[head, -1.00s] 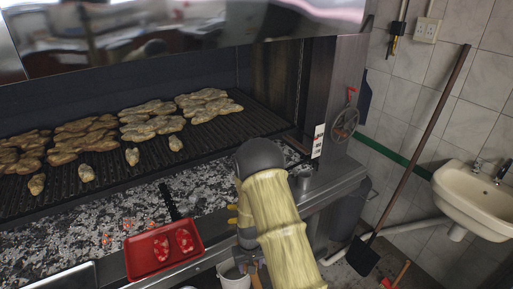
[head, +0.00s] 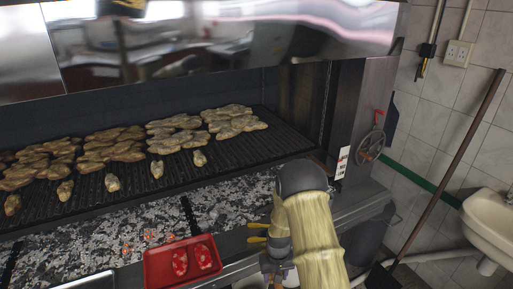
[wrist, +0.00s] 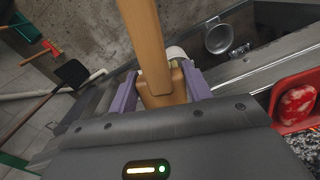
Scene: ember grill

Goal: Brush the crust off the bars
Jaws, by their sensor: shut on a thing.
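My gripper (wrist: 160,92) shows in the wrist view with its two purple fingers shut on a wooden handle (wrist: 142,35). The handle runs up out of the picture and widens to a block between the fingers. Bristles do not show. In the head view my arm hides most of the gripper, low in front of the grill's right end. The grill bars (head: 235,148) are a dark ridged grate behind a bed of pale ash and coals (head: 120,228). Browned meat pieces (head: 105,145) cover much of the grate; its right end is bare. I cannot make out crust.
A red tray (head: 152,268) with two red meat pieces sits on the front ledge. The shiny hood (head: 200,45) overhangs the grill. A handwheel (head: 370,146) is on the right side wall. A long-handled tool (head: 455,165) leans near the sink (head: 489,222). A metal cup (wrist: 218,38) shows in the wrist view.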

